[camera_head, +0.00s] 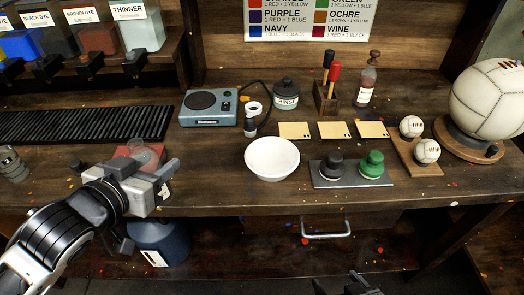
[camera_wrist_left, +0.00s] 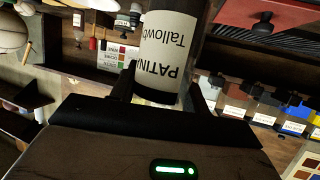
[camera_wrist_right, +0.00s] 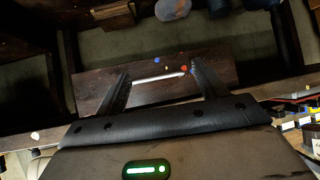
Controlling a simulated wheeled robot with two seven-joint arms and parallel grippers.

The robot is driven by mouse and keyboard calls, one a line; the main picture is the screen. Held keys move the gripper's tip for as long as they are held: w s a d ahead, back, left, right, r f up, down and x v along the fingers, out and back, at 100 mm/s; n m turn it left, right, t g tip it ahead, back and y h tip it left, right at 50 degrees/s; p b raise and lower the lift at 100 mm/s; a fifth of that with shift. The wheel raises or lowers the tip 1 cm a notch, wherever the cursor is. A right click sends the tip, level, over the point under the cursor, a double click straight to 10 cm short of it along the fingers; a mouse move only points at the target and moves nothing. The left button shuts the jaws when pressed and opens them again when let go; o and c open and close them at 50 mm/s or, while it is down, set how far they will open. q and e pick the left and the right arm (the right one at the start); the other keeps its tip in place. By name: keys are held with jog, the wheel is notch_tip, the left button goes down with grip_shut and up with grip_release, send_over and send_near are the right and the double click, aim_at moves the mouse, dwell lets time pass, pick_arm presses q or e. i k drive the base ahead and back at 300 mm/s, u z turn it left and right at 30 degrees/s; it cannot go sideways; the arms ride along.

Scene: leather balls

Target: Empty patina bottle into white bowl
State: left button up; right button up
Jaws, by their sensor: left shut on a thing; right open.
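The white bowl (camera_head: 272,172) stands upright on the workbench, right of my left gripper (camera_head: 160,178). In the left wrist view, my left gripper (camera_wrist_left: 163,92) is shut around a bottle (camera_wrist_left: 165,45) whose white label reads "PATINA". The label appears upside down in that view. In the head view the gripper mostly hides the bottle; a reddish translucent round shape (camera_head: 147,155) shows just behind it. I cannot tell the bottle's exact tilt. My right gripper (camera_head: 350,285) is low at the front edge of the picture; the right wrist view shows it open and empty (camera_wrist_right: 160,85).
A grey tray (camera_head: 352,184) with a black and a green knob stands right of the bowl. Yellow cards (camera_head: 335,130) and a grey device (camera_head: 208,108) lie behind it. A blue container (camera_head: 165,243) is below the bench edge. A drawer handle (camera_head: 326,235) sticks out in front.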

aim_at(271, 159)
jog(key=k, duration=1.15)
jog(key=z, duration=1)
jog(key=i, duration=1.45)
jog(key=u, duration=0.65)
